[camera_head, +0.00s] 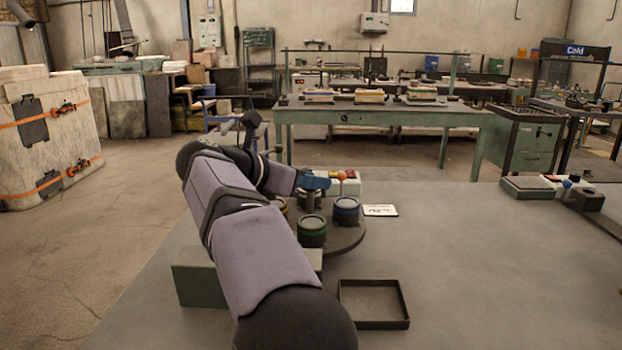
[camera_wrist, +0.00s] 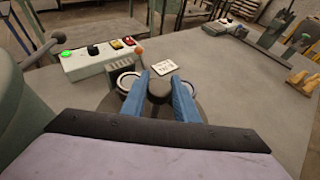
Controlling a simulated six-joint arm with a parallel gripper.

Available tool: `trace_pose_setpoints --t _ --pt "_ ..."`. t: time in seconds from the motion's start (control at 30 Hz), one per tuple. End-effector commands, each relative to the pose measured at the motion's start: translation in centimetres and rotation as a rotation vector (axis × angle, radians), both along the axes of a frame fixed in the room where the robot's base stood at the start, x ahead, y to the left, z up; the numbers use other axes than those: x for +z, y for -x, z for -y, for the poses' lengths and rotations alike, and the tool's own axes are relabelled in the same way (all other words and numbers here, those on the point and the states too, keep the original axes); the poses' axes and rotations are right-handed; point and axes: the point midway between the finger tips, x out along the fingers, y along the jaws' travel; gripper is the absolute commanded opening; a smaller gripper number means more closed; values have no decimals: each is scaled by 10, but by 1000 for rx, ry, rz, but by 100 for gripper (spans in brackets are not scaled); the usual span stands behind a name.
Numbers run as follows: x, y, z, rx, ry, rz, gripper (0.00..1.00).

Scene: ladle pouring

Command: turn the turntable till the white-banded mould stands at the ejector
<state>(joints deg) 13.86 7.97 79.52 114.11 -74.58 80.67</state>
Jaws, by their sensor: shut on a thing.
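The turntable (camera_head: 347,238) is a dark round disc on the bench, partly behind my arm. A green-banded mould (camera_head: 312,231) stands at its front and a blue-banded mould (camera_head: 346,210) at its right. A yellow-banded mould (camera_head: 283,206) is mostly hidden by my arm. No white band is clear. My gripper (camera_wrist: 163,82) is shut on the dark central knob (camera_wrist: 159,92), with one blue finger on each side.
A white control box (camera_wrist: 90,62) with a green light stands behind the turntable. Beside it is a grey unit with an orange ball (camera_wrist: 139,50), close to the left mould. A printed card (camera_head: 380,210) lies to the right. An empty dark tray (camera_head: 373,303) lies in front.

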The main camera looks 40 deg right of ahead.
Motion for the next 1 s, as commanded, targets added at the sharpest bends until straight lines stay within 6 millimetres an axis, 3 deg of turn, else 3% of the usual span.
trace_pose_setpoints --t 0.27,0.3,0.37,0.77,1.0 --pt "-5 0 -1 -2 -9 -8 0" --pt "-5 0 -1 -2 -9 -8 32" --pt "-5 0 -1 -2 -9 -7 46" --pt "0 0 -4 0 -3 -1 46" --pt "11 1 -30 4 -3 -1 46"
